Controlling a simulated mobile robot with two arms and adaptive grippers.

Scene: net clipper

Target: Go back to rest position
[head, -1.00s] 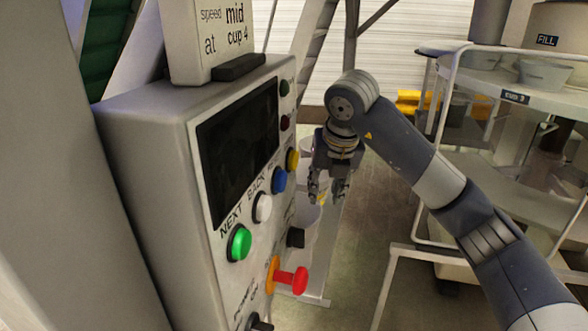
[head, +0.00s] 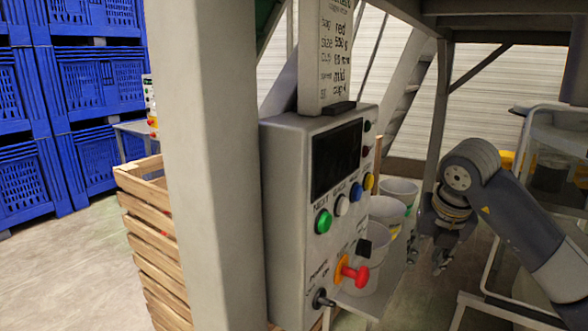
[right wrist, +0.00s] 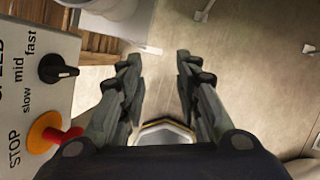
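My right gripper (head: 428,258) hangs pointing down at the right of the head view, to the right of the control box (head: 287,200). In the right wrist view its two fingers (right wrist: 160,80) are spread apart with nothing between them, and bare floor shows beyond. My left gripper is not in view. The control box has a dark screen (head: 337,158), a green button (head: 323,221), a white button (head: 341,205), a blue button (head: 355,190) and a red stop knob (head: 356,273).
White buckets (head: 388,212) stand between the box and my right arm. A grey post (head: 212,150) rises left of the box, beside a wooden crate (head: 150,235). Blue crates (head: 90,80) are stacked at the far left. A white-railed stand (head: 500,200) is at the right.

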